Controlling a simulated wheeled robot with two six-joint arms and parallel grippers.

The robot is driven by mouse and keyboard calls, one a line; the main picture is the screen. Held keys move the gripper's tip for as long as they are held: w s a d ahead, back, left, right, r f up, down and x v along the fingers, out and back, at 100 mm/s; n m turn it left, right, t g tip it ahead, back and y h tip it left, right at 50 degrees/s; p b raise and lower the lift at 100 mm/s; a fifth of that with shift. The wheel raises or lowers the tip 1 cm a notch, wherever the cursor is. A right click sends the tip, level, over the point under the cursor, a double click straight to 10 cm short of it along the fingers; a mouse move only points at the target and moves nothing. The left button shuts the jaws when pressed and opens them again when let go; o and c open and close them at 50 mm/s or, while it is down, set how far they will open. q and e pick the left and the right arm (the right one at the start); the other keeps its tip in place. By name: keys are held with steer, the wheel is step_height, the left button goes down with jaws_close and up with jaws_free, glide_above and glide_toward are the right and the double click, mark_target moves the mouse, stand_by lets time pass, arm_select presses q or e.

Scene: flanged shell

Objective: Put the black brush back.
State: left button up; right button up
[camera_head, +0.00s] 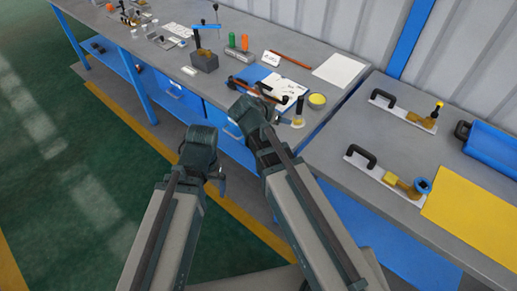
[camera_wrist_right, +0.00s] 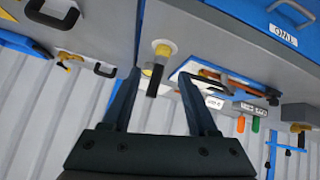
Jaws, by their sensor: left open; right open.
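An upright item with a black handle above a pale and brass-coloured lower part, which looks like the black brush (camera_head: 298,113), stands at the near right corner of the left bench. It also shows in the right wrist view (camera_wrist_right: 154,78), beyond and between the fingers. My right gripper (camera_wrist_right: 160,100) is open and empty, with a gap between it and the brush. In the head view my right gripper (camera_head: 276,110) is just left of the brush, partly hidden by its own arm. My left gripper (camera_head: 219,180) is open and empty in front of the bench, away from the brush.
The right bench (camera_head: 370,125) holds two clamp-like tools, a blue tray (camera_head: 492,150) and a yellow mat (camera_head: 470,215). Bottles (camera_head: 244,42) stand farther back.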

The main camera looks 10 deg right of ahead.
steer(key=s+a+f+n+g+y, duration=0.3)
steer(key=s+a+n, duration=0.2)
steer(key=s+a, duration=0.2)
steer(key=s+a+f+n+g+y, duration=0.2)
steer(key=s+a+n, duration=0.4)
steer(key=s, duration=0.4)
steer(key=shift+s+a+f+g+y, duration=0.3)
steer(key=shift+a+f+g+y, duration=0.15)
steer(key=shift+a+f, duration=0.2)
